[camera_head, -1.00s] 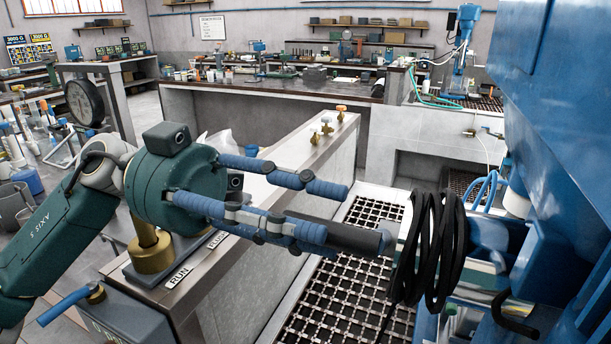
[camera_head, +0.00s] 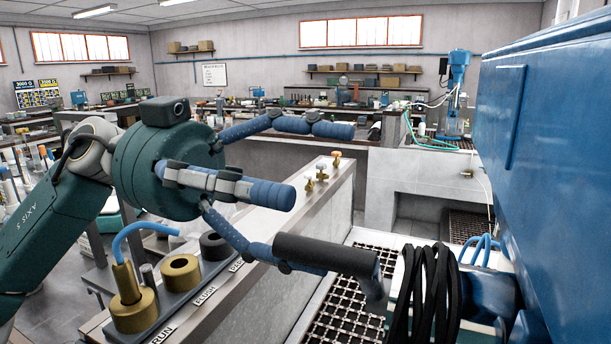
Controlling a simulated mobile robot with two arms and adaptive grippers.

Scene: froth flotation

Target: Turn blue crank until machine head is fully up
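The crank's dark grey cylindrical handle (camera_head: 325,254) points toward my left gripper, with a grey crank arm (camera_head: 376,288) at its right end. My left gripper (camera_head: 308,192) has its blue fingers spread. One finger runs down to the handle's left end and overlaps it; I cannot tell whether it touches. The other two fingers are above the handle, apart from it. The crank's hub is hidden behind black cable loops (camera_head: 428,295). The large blue machine body (camera_head: 550,150) fills the right side; how high its head stands is unclear. My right gripper is not in view.
A metal grating (camera_head: 345,318) lies below the handle. Blue hoses (camera_head: 480,248) sit beside the cable loops. Open air lies above the handle.

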